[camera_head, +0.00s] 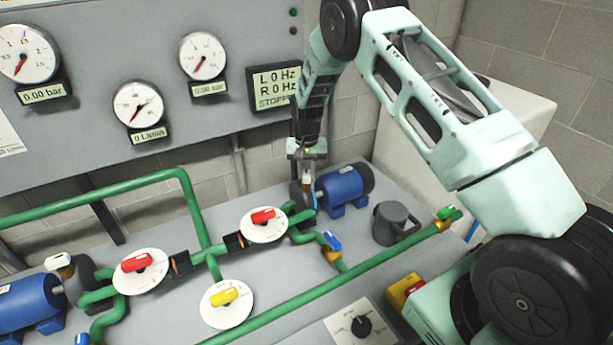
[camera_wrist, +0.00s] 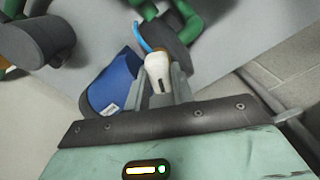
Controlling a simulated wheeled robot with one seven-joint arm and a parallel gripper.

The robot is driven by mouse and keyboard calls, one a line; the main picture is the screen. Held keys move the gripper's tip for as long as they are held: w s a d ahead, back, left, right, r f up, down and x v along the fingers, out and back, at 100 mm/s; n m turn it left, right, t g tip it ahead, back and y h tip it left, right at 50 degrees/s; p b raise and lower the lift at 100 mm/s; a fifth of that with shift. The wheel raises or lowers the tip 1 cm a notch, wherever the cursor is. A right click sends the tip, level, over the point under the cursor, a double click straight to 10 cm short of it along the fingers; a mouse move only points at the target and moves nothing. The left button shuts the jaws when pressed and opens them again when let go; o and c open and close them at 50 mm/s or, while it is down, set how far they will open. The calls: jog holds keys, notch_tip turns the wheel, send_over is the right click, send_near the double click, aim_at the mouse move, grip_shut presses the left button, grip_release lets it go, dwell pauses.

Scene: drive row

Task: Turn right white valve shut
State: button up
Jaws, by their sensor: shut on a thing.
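The right white valve (camera_head: 307,180) stands by the blue pump motor at the back right of the bench. In the wrist view its white knob (camera_wrist: 157,66), with a dark slot in its face, sits between the two fingers. My gripper (camera_head: 307,168) reaches down onto it from above, and in the wrist view my gripper (camera_wrist: 161,88) is shut on the knob. Its turn angle I cannot tell. The left white valve (camera_head: 59,261) stands by the other motor at the far left, away from my gripper.
The right blue motor (camera_head: 342,186) is close beside my gripper. Green pipes (camera_head: 185,215), red-handled valves (camera_head: 263,216) and a yellow-handled one (camera_head: 225,297) lie to the left. The panel display (camera_head: 275,88) reads 0 Hz twice.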

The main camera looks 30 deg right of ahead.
aim_at(306, 173)
jog(key=m+b, duration=0.2)
jog(key=m, duration=1)
jog(key=shift+m, duration=0.3)
dwell(0.4)
jog(key=o, duration=1)
jog(key=shift+r, duration=0.1)
notch_tip(306, 173, up, 17)
jog(key=b, duration=0.3)
jog(key=shift+r+b, duration=0.15)
jog(key=shift+b, duration=0.15)
